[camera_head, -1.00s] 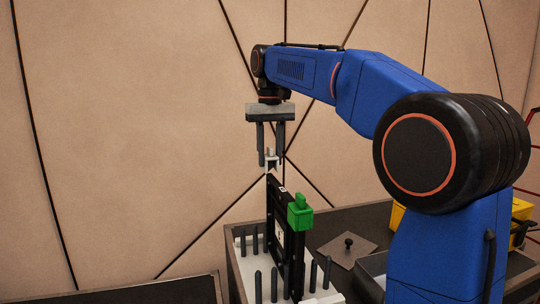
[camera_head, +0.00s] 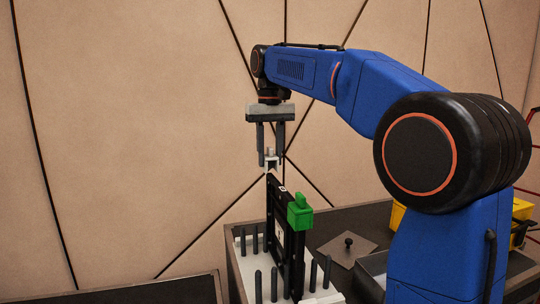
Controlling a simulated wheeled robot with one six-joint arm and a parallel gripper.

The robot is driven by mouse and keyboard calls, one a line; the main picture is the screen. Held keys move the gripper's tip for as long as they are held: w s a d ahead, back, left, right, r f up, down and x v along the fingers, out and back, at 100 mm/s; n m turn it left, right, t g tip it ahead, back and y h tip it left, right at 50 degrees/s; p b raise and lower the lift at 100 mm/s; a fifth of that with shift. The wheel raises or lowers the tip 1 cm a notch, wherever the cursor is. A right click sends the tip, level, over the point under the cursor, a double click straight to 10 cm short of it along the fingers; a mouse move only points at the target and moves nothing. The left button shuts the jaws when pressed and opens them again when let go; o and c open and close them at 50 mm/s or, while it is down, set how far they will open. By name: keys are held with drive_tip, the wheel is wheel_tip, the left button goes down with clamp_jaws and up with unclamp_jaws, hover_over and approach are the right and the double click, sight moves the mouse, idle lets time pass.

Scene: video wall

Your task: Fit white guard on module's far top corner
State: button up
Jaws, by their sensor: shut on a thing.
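My gripper (camera_head: 271,157) points straight down and is shut on a small white guard (camera_head: 271,165). The guard is just above the far top corner of the black module (camera_head: 275,205); I cannot tell whether they touch. The module stands upright, edge on, in a white rack with dark pegs (camera_head: 318,295). A green guard (camera_head: 300,212) sits on the module's near top corner.
The rack stands on a dark-topped bench (camera_head: 340,219). To the right are a flat plate with a black knob (camera_head: 348,249), a grey tray (camera_head: 372,271) and a yellow box (camera_head: 522,211). A panelled wall (camera_head: 120,120) is behind.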

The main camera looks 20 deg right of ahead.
sight(270, 147)
drive_tip(key=shift+f, duration=0.1)
drive_tip(key=shift+f, duration=1.65)
drive_tip(key=shift+f, duration=0.5)
idle(0.3)
drive_tip(key=o, duration=1.6)
drive_tip(key=shift+r, duration=4.05)
